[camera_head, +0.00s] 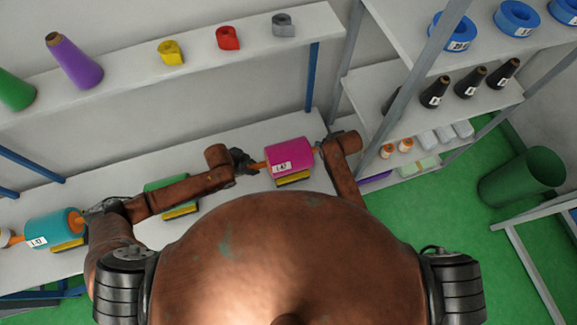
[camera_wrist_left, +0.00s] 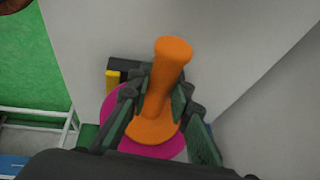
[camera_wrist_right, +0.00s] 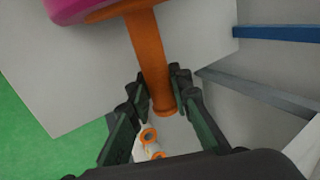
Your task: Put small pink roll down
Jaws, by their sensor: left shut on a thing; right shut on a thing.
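The small pink roll (camera_head: 290,158) with a white label sits over a black-and-yellow holder (camera_head: 293,179) on the white table. I cannot tell whether it touches the holder. My left gripper (camera_head: 252,164) is shut on the roll's orange spool end at its left side. The left wrist view shows this orange end (camera_wrist_left: 165,85) between the fingers, with the pink roll (camera_wrist_left: 113,104) behind. My right gripper (camera_wrist_right: 162,98) is shut on the other orange spool end (camera_wrist_right: 147,45). In the head view my right wrist partly hides that end.
A green roll (camera_head: 165,184) and a teal roll (camera_head: 55,227) sit on holders along the white table (camera_head: 215,145). A shelf above holds a purple cone (camera_head: 75,62) and tape rolls. A shelf rack (camera_head: 470,105) stands right, near a green bin (camera_head: 522,180).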

